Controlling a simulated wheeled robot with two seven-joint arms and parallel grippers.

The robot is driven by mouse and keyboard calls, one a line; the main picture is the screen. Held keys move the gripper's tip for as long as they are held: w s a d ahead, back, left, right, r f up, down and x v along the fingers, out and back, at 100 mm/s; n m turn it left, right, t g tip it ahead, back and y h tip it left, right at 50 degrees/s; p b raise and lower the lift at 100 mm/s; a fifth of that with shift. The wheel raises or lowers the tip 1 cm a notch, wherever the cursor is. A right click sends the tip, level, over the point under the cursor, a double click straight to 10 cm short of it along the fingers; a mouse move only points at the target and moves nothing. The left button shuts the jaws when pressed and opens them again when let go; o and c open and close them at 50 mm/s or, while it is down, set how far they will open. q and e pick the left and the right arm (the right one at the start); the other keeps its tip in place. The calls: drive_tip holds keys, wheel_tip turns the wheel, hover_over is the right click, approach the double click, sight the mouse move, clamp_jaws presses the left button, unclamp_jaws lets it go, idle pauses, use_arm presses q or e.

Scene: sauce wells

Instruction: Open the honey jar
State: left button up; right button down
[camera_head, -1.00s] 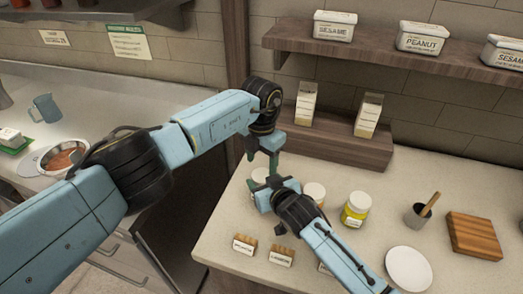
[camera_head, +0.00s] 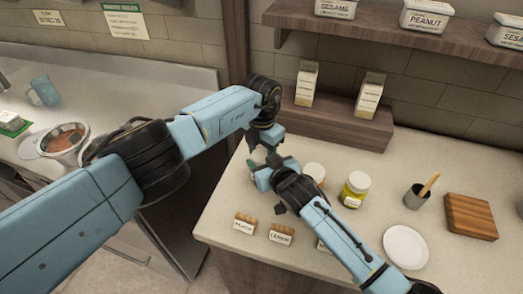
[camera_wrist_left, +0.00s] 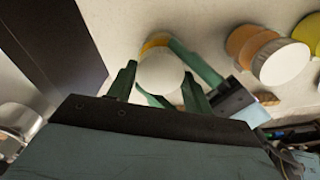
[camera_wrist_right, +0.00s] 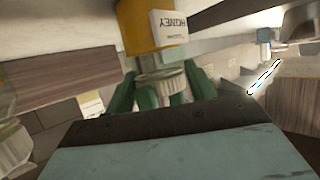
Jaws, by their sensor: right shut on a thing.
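The honey jar (camera_wrist_right: 145,30) shows upside down in the right wrist view, with its amber body, HONEY label and pale ribbed lid (camera_wrist_right: 165,82). In the left wrist view the round white lid (camera_wrist_left: 160,72) is seen from above, with amber just past its edge. My left gripper (camera_head: 265,154) points down over the jar, its green fingers spread on either side of the lid. My right gripper (camera_head: 262,178) comes in from the side and is shut on the jar. The two grippers overlap and mostly hide the jar in the head view.
Small label cards (camera_head: 243,224) line the front edge. A cup (camera_head: 416,196), plate (camera_head: 406,247) and wooden board (camera_head: 470,217) lie right. Cartons (camera_head: 369,96) stand behind.

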use_arm(q)
drive_tip(key=o, duration=1.1)
use_arm(e)
drive_tip(key=shift+f, duration=0.2)
use_arm(q)
wheel_tip(320, 180, up, 4)
drive_tip(key=shift+r, duration=0.25)
drive_tip(key=shift+c, duration=0.2)
use_arm(e)
drive_tip(key=shift+s, duration=0.1)
use_arm(q)
drive_tip(key=shift+d+r, duration=0.1)
drive_tip(key=shift+r, duration=0.1)
drive_tip(key=shift+c, duration=1.1)
wheel_tip(320, 180, up, 3)
drive_tip(key=shift+f, duration=3.95)
use_arm(e)
drive_tip(key=shift+f, duration=0.1)
use_arm(q)
drive_tip(key=shift+c, duration=0.4)
